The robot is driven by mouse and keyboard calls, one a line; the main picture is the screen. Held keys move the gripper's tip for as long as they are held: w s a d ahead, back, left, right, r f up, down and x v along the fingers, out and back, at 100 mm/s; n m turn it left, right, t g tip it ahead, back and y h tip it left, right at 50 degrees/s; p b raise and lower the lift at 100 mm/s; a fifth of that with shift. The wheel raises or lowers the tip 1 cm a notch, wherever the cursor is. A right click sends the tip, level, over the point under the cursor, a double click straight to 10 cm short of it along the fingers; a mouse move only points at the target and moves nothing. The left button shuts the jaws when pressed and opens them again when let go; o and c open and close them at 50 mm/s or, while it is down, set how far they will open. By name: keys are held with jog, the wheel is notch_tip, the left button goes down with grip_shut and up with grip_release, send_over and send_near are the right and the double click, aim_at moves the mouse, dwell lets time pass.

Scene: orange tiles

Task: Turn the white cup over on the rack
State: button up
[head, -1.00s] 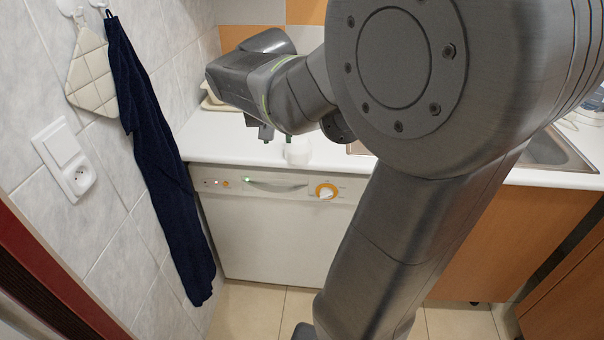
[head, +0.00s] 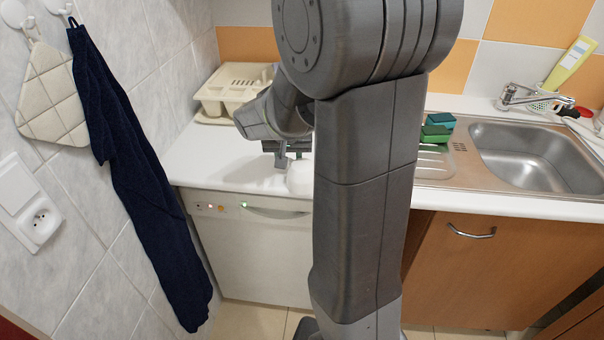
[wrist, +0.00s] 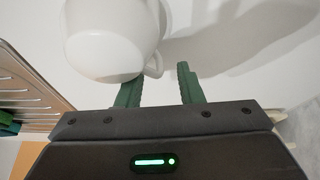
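The white cup (head: 300,178) stands on the white counter near its front edge, partly hidden behind my arm in the head view. In the wrist view the cup (wrist: 112,38) is at the top, and its small handle (wrist: 154,66) points toward the space between my fingers. My gripper (wrist: 160,88) is open, its two green fingers apart, with the left one close to the cup. I cannot tell whether it touches. In the head view my gripper (head: 288,160) is just left of the cup. The cream dish rack (head: 222,92) stands at the back left of the counter.
A steel sink (head: 530,155) with a tap (head: 535,97) is at the right. Green sponges (head: 437,127) lie by its drainboard (head: 435,165). A yellow bottle (head: 570,62) stands behind. A dark towel (head: 140,170) hangs on the left wall. Counter between rack and cup is clear.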

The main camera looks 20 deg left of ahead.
jog(key=shift+x, duration=0.9)
jog(key=shift+r, duration=0.1)
grip_shut()
